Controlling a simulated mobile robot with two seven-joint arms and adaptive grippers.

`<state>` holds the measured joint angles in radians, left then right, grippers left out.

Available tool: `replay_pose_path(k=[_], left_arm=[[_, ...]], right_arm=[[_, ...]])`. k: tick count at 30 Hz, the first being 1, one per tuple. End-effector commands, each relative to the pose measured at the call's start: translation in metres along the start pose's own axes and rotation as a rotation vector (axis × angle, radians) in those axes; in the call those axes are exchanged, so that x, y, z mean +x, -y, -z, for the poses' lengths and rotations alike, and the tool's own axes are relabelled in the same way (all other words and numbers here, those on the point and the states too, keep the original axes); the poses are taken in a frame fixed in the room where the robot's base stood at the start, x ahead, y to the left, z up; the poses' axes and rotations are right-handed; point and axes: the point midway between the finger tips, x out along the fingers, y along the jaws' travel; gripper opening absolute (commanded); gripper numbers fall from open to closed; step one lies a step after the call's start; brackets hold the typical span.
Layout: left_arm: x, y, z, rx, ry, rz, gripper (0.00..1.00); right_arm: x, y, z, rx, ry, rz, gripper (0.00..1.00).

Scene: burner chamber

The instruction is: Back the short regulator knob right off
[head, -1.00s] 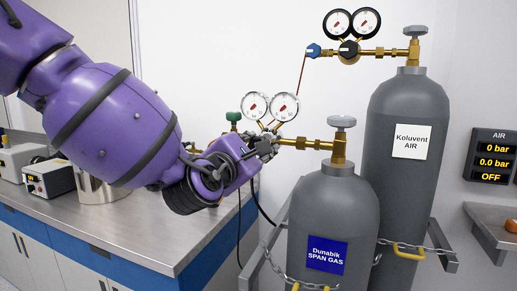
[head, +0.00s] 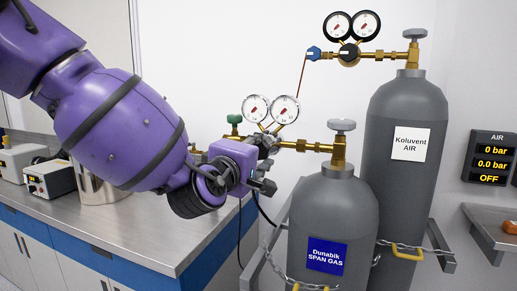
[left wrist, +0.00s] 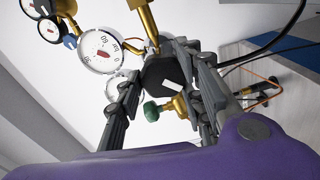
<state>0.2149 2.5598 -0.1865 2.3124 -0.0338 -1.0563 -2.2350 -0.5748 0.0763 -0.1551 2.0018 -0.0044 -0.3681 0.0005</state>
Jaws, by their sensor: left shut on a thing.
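The short cylinder (head: 333,215) has a blue Dunabik SPAN GAS label. Its brass regulator carries two white-faced gauges (head: 284,109). My left gripper (head: 266,160) is at the front of this regulator, and hides the knob in the head view. In the left wrist view the black knob (left wrist: 160,74) with a white mark sits between the two fingers of the left gripper (left wrist: 167,92), which is shut on it. A green valve knob (head: 234,119) is just left of the regulator; it also shows in the wrist view (left wrist: 151,111). My right gripper is not in view.
The tall AIR cylinder (head: 408,190) stands behind right, with its own regulator and black knob (head: 348,52). A chain (head: 415,247) runs across the cylinders. A steel bench (head: 150,228) is at left, and an AIR display (head: 490,158) hangs at right.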

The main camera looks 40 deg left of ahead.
Motion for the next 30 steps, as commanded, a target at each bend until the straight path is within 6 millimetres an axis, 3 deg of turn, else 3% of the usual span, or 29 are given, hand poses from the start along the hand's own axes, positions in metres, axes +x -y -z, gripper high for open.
replay_pose_path(k=[1, 24, 25, 30], left_arm=[[0.001, -0.012, -0.001, 0.040, 0.002, -0.025, 0.00], [0.002, -0.012, -0.002, 0.257, -0.002, -0.027, 0.00], [0.002, -0.012, -0.002, 0.256, -0.002, -0.027, 0.37], [0.001, -0.010, -0.002, 0.255, -0.002, -0.022, 0.57]], right_arm=[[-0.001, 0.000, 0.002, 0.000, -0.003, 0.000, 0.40], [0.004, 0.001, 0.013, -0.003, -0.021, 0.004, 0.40], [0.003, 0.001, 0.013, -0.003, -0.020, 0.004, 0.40], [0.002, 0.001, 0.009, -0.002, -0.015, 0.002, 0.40]])
